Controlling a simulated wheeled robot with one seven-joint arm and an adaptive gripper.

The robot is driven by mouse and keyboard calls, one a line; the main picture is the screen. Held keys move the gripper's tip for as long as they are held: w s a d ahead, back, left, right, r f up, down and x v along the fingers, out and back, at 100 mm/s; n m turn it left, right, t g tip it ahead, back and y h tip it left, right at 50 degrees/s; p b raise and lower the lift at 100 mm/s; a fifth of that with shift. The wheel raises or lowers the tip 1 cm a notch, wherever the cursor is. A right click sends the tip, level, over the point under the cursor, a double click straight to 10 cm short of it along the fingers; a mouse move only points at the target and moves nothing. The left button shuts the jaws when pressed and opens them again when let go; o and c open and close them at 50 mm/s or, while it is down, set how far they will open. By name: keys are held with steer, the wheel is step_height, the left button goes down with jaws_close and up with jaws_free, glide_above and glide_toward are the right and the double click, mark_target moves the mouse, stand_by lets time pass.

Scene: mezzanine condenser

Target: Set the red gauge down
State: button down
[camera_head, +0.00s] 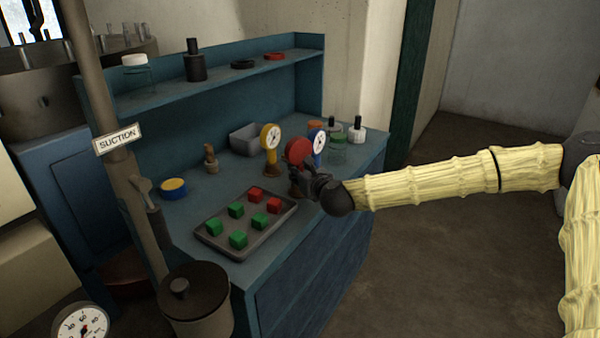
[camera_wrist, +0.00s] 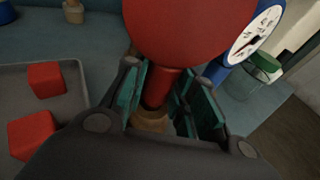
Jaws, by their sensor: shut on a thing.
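The red gauge (camera_head: 299,150) has a round red body and a narrow stem. In the wrist view the red gauge (camera_wrist: 185,25) is seen from its plain back, so its dial is hidden. My gripper (camera_head: 312,181) is shut on its stem, and the fingers (camera_wrist: 170,103) stand on both sides of it. The gauge looks upright over the front part of the blue bench (camera_head: 200,218). A brown base shows below the stem; I cannot tell whether it touches the bench top.
A blue gauge (camera_head: 318,142) stands close behind, and a yellow gauge (camera_head: 270,137) to the left. A grey tray (camera_head: 213,237) with red and green cubes lies at left. Bottles (camera_head: 357,132), a green-lidded jar (camera_head: 338,147) and a grey bin (camera_head: 243,140) stand farther back.

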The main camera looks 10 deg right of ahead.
steer(key=shift+f+b, duration=0.85)
steer(key=c, duration=1.2)
jaws_free()
steer(key=shift+s, duration=0.1)
steer(key=shift+o, duration=0.6)
steer(key=shift+f, duration=0.2)
steer(key=shift+a, duration=0.1)
steer(key=shift+r, duration=0.1)
steer(key=shift+s+r, duration=0.1)
steer(key=v, duration=1.1)
steer(key=shift+s, duration=0.3)
